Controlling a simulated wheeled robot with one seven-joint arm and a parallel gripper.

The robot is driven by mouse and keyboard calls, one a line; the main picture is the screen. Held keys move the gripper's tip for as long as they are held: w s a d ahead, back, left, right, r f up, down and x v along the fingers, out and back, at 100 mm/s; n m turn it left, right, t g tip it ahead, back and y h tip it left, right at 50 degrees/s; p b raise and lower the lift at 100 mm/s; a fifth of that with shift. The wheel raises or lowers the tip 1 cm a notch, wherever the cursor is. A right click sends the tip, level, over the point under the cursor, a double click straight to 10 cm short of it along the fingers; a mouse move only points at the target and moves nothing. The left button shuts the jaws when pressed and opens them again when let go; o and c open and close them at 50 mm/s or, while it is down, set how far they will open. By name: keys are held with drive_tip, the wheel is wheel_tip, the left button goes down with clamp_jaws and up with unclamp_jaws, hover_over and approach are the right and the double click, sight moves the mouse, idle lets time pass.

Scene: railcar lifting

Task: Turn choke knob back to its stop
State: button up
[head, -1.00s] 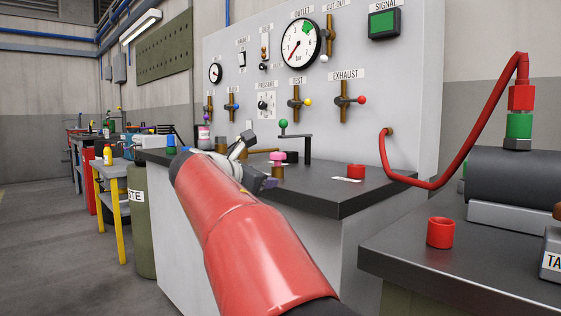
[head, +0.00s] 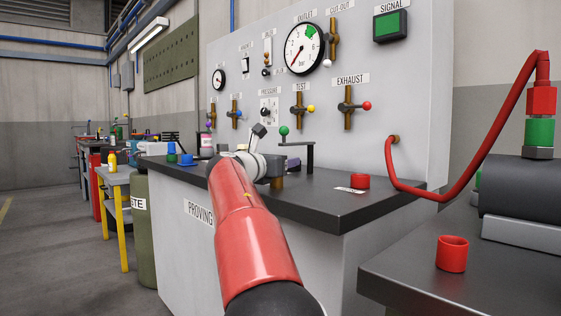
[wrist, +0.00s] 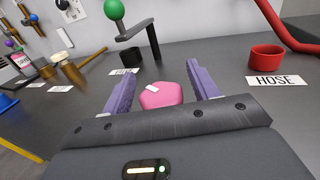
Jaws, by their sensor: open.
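A pink faceted knob (wrist: 162,97) with a white mark on top stands on the bench top. I take it as the choke knob, though no label naming it is readable. In the wrist view it lies between the two purple fingers of my gripper (wrist: 160,78), with a gap at each side. The gripper is open and holds nothing. In the head view my gripper (head: 290,164) is over the knob's place and hides the pink part. Only a brass base (head: 278,183) shows below it.
A crank with a green ball (head: 284,131) stands just behind the knob. A red cup (head: 360,181) and its HOSE label (wrist: 276,81) are to the right. Brass pieces (wrist: 66,62) stand to the left. The gauge panel (head: 415,110) rises behind; a red hose (head: 460,185) hangs right.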

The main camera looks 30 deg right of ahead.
drive_tip(key=shift+d, duration=0.1)
drive_tip(key=c, duration=1)
drive_tip(key=shift+o, duration=0.2)
